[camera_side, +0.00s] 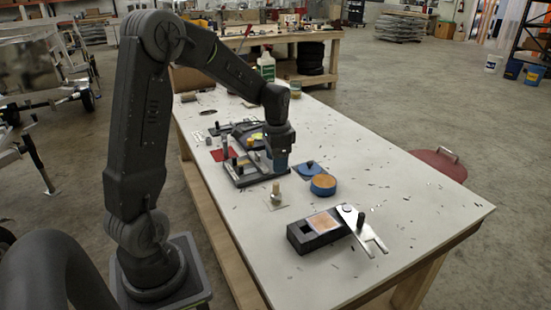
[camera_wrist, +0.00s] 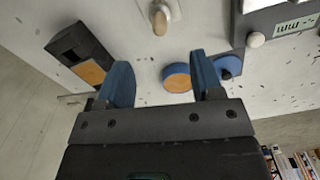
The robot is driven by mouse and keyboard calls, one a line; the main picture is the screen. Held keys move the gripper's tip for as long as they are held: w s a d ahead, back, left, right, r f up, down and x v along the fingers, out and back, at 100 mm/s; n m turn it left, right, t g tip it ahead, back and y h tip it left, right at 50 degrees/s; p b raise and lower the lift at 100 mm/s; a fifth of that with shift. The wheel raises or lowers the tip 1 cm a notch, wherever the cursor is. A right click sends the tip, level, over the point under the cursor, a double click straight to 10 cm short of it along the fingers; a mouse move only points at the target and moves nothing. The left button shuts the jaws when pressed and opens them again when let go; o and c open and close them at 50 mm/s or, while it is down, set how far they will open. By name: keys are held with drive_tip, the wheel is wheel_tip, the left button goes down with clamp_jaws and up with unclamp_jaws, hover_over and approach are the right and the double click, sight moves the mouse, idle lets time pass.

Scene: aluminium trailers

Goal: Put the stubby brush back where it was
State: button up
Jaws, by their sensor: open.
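A short upright piece with a pale, rounded top (camera_side: 275,188) stands on a small light square on the table, in front of my gripper in the side view. It looks like the stubby brush, but I cannot make out bristles. In the wrist view its pale top (camera_wrist: 160,18) shows at the upper edge, beyond my fingertips. My gripper (camera_side: 279,164) is low over the table beside the dark tray (camera_side: 240,182). In the wrist view my gripper (camera_wrist: 160,72) has its two blue fingers wide apart, with nothing held between them.
A blue round piece with a tan top (camera_side: 323,185) and a flat blue piece with a knob (camera_side: 310,168) lie right of my gripper. Nearer are a black block with a tan patch (camera_side: 304,238) and a metal fork (camera_side: 372,242). The table's right side is mostly clear.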

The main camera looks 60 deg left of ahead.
drive_tip(key=s+d+r+t, duration=0.2)
drive_tip(key=s+d+r, duration=0.3)
drive_tip(key=d+r, duration=0.5)
drive_tip(key=s+d+r+n+t, duration=0.1)
drive_tip(key=s+d+n+t, duration=0.1)
drive_tip(key=s+d, duration=0.8)
drive_tip(key=shift+s+r+t, duration=0.15)
drive_tip(key=shift+r+t, duration=0.25)
drive_tip(key=shift+t, duration=0.4)
